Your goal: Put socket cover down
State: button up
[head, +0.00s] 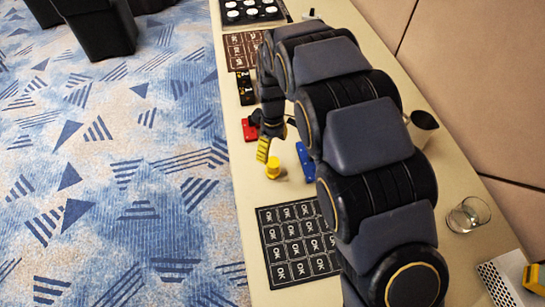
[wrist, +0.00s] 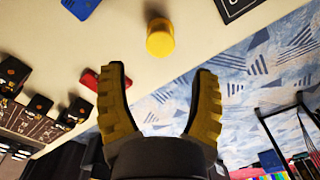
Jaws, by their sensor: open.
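A small yellow round piece (head: 273,168) stands on the cream table (head: 240,190), and it also shows in the wrist view (wrist: 160,40). It may be the socket cover; no label shows to settle this. My gripper (head: 264,149) has yellow ridged fingers and is just beyond the yellow piece in the head view. In the wrist view the fingers (wrist: 163,72) are spread wide with nothing between them. The yellow piece lies past the fingertips, apart from them. My arm hides part of the table in the head view.
A red piece (head: 250,130) and a blue piece (head: 305,162) lie nearby. A black mat marked OK (head: 268,282) lies nearer. Black blocks (head: 246,88) and a brown board (head: 243,50) are farther off. A glass (head: 468,214) stands right. The table's left edge borders blue carpet.

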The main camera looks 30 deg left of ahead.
aim_at(273, 162)
notch_tip(273, 162, up, 3)
jog(key=shift+f, duration=0.1)
jog(key=shift+r, duration=0.5)
jog(key=shift+d, duration=0.15)
jog(key=s+d+r+m, duration=0.2)
jog(key=d+r+m, duration=0.3)
jog(key=d, duration=0.6)
jog(key=s+d+r+m, duration=0.1)
jog(key=d+r+m, duration=0.3)
jog(key=d+r, duration=0.45)
jog(key=s+d+r+m+g, duration=0.1)
jog(key=s+d+m, duration=0.8)
jog(key=s+d, duration=0.5)
jog(key=s, duration=0.3)
jog(key=shift+s+r+g, duration=0.25)
jog(key=shift+r+g, duration=0.05)
